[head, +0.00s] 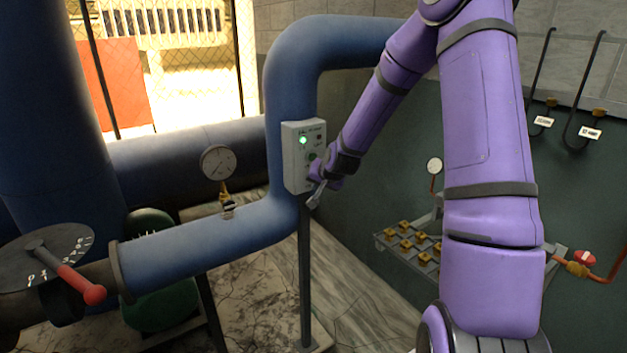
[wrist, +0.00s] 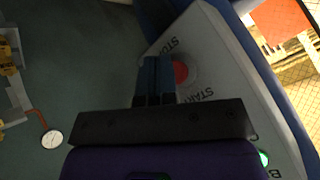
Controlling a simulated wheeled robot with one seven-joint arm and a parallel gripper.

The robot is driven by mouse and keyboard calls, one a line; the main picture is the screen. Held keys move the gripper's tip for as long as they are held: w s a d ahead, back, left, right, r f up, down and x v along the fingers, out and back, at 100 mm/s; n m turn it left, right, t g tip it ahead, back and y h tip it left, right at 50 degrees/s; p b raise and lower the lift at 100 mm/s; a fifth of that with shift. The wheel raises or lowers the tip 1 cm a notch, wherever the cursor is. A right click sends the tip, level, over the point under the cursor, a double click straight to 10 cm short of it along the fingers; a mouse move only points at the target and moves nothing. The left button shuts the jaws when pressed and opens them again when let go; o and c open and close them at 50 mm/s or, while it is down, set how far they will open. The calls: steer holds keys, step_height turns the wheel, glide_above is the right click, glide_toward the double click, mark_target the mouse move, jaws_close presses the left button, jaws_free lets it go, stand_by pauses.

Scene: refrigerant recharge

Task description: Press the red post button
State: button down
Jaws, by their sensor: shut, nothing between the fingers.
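The red post button (wrist: 181,74) shows in the wrist view beside the STOP lettering on a grey control box (wrist: 222,62). In the head view the control box (head: 291,158) stands on a post, and my gripper hides the red button. My gripper (head: 315,198) is shut and empty at the lower right part of the box. In the wrist view my gripper's fingers (wrist: 156,66) lie just left of the red button and cover a little of its edge. I cannot tell whether they touch the box or the button.
A blue pipe (head: 215,243) and a gauge (head: 218,162) are at the left. A red-handled lever (head: 80,283) is further left. A manifold (head: 410,240) with brass fittings is at the right.

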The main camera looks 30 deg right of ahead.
steer(key=shift+w, duration=0.45)
stand_by(0.5)
steer(key=shift+s, duration=0.9)
steer(key=shift+s+d, duration=0.1)
steer(key=shift+s, duration=2.45)
